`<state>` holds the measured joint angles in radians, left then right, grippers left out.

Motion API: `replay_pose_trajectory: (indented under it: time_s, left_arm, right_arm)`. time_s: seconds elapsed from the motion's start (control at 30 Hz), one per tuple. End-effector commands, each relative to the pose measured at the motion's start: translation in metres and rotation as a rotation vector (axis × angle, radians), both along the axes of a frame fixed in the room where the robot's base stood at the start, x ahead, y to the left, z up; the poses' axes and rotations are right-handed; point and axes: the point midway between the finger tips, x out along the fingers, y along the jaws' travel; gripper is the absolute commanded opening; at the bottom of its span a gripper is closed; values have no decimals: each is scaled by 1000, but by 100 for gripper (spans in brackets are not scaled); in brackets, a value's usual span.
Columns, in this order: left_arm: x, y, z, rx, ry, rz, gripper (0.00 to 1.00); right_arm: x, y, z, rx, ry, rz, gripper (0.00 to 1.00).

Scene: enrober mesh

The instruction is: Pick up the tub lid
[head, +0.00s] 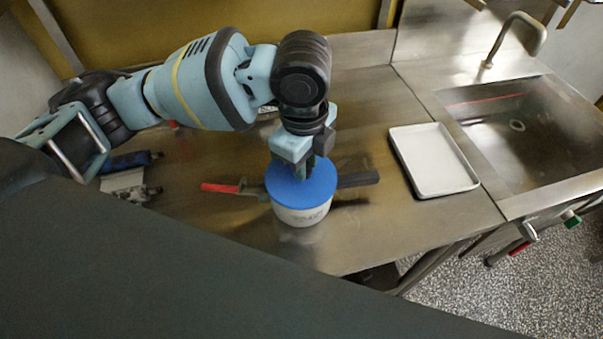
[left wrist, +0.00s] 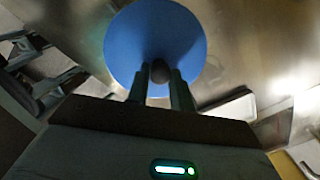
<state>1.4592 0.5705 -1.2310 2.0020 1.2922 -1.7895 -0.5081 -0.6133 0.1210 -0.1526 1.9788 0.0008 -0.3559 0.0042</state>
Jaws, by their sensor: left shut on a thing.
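The tub lid (head: 301,183) is a round blue disc on top of a white tub (head: 302,215) on the steel counter. My left gripper (head: 305,172) comes down from above onto the lid's middle. In the left wrist view the blue lid (left wrist: 155,35) fills the top centre, and a dark round knob (left wrist: 159,71) sits between the two fingers (left wrist: 160,80). The gripper is shut on this knob. The lid looks level and seated on the tub; I cannot tell whether there is a gap under it. My right gripper is not in view.
A red-handled tool (head: 220,188) lies left of the tub, and a dark handle (head: 357,179) shows to its right. A white tray (head: 433,160) lies farther right, beside the sink (head: 520,140). Dark blue items (head: 130,162) lie at the left. The counter's front edge is close to the tub.

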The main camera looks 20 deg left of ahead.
Motion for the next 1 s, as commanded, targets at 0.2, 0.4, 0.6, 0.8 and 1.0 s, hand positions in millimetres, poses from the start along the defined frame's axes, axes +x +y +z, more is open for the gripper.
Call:
replay_pose_trajectory:
  time_s: [0.2, 0.4, 0.6, 0.8, 1.0]
  left_arm:
    - [0, 0, 2, 0, -1, 0, 0]
    - [0, -1, 14, -2, -2, 0, 0]
    - [-5, -6, 38, -2, 0, -5, 0]
    - [-42, -37, 42, -2, -1, -10, 0]
    - [-81, -71, 47, -2, -2, -9, 0]
  right_arm:
    - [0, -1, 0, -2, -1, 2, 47]
    - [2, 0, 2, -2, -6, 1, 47]
    - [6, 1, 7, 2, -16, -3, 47]
    - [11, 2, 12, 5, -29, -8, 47]
    - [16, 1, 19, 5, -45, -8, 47]
